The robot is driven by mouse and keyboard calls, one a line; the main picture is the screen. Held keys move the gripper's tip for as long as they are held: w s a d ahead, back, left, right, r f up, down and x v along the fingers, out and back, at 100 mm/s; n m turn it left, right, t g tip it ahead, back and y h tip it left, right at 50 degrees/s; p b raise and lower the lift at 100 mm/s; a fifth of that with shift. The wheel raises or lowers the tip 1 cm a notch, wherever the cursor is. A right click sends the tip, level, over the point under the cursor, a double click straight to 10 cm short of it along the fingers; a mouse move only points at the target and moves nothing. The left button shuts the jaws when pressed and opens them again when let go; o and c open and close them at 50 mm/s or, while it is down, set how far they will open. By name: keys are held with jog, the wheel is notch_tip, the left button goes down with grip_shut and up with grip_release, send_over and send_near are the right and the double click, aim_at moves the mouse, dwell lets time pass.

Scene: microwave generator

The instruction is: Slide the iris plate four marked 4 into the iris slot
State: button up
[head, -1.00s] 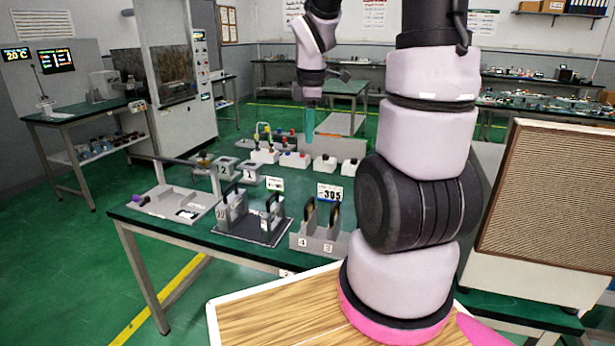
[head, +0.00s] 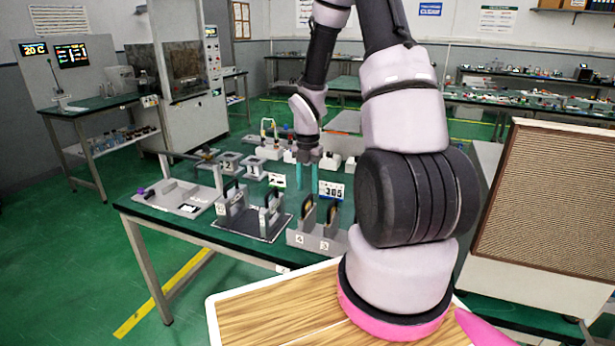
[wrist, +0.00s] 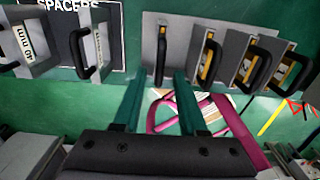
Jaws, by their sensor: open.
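Upright plates with dark handles stand in a grey rack (head: 312,242) at the table's front edge, with labels 4 and 3 on its front. The plate (head: 308,214) behind label 4 is likely plate four; no mark on the plate itself is legible. My gripper (head: 306,176) is open and empty above and behind this rack, its teal fingers pointing down. In the wrist view my gripper (wrist: 158,100) has its fingers apart below a black handle (wrist: 160,55), with no clear contact. Further plates (wrist: 250,65) stand to its right. I cannot identify the iris slot.
Spacers with handles (head: 232,198) stand on a dark mat (head: 255,226) left of the rack. A grey fixture tray (head: 178,196) lies at the table's left. A 305 sign (head: 331,190) and small white boxes stand behind the rack.

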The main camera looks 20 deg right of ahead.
aim_at(307, 199)
jog(key=shift+f, duration=3.05)
grip_shut()
jog(key=shift+r, duration=0.15)
notch_tip(307, 199, up, 11)
jog(key=shift+r, duration=0.15)
dwell(1.6)
